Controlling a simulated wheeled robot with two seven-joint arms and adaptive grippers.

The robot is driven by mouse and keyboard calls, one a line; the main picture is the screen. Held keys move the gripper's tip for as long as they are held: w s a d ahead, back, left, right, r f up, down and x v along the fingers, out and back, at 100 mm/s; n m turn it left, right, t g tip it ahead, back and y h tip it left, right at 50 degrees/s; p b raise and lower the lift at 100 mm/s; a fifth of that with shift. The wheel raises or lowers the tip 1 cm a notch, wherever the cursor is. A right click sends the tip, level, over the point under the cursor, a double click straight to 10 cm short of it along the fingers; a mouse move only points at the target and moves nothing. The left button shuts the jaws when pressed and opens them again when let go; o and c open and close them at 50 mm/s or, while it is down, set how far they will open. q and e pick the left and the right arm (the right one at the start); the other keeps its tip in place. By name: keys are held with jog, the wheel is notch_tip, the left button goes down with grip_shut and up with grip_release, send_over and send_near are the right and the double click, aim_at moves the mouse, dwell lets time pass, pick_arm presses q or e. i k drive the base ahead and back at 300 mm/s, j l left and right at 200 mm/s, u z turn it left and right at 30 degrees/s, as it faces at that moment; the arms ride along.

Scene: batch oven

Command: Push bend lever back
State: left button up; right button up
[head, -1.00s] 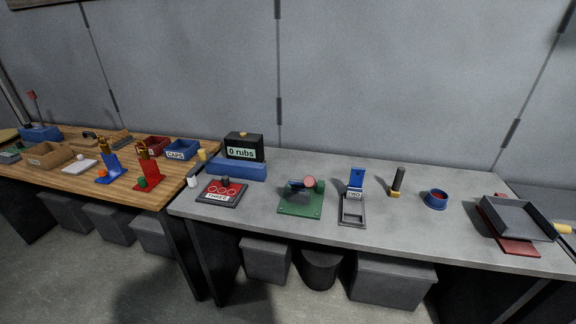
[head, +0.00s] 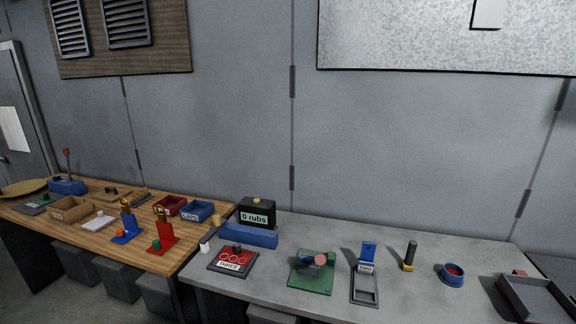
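No part is plainly marked as the bend lever. A green base plate (head: 312,280) on the grey table carries a dark device with a round pink-red end (head: 321,260) that points right. A blue box (head: 67,187) at the far left of the wooden table has an upright thin rod with a red top (head: 66,152). A black-handled tool (head: 410,254) with a yellow foot stands upright on the grey table. I cannot tell which of these is the lever. Neither of my grippers is in view.
On the grey table (head: 225,290) are a counter box reading "0 rubs" (head: 257,214), a "THREE" board (head: 232,260), a blue "TWO" stand (head: 367,258), a blue round dish (head: 452,275) and a grey tray (head: 540,300). The wooden table (head: 93,240) holds bins and stands.

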aim_at(319, 259)
jog(key=k+l, duration=0.25)
jog(key=k, duration=0.15)
jog(key=k+l, duration=0.2)
jog(key=k, duration=0.25)
